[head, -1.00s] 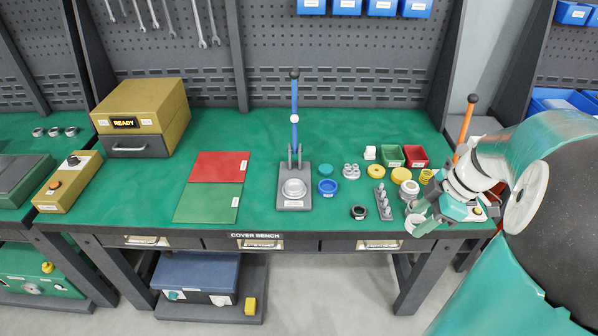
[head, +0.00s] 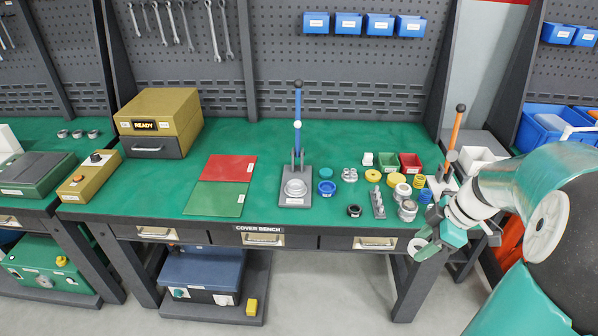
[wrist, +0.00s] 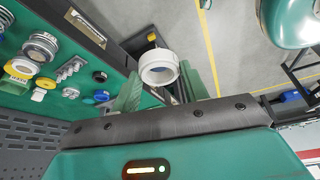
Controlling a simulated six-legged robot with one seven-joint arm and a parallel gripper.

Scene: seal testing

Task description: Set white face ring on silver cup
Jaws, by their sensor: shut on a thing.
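My gripper (head: 427,244) is shut on a white face ring (head: 417,247) and holds it in front of the bench's front right edge. In the wrist view the white ring (wrist: 158,66) sits between the green fingers, its round opening showing. A silver cup-like piece (head: 407,210) stands on the bench's right front corner, behind and left of my gripper; it appears as a stacked silver piece in the wrist view (wrist: 40,47). I cannot tell for sure which one is the silver cup.
The green cover bench (head: 258,210) carries a grey pin stand (head: 377,203), a black ring (head: 354,211), a blue ring (head: 327,188), yellow rings and small bins. An orange-handled lever (head: 456,135) stands close behind my arm. The bench's front middle is clear.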

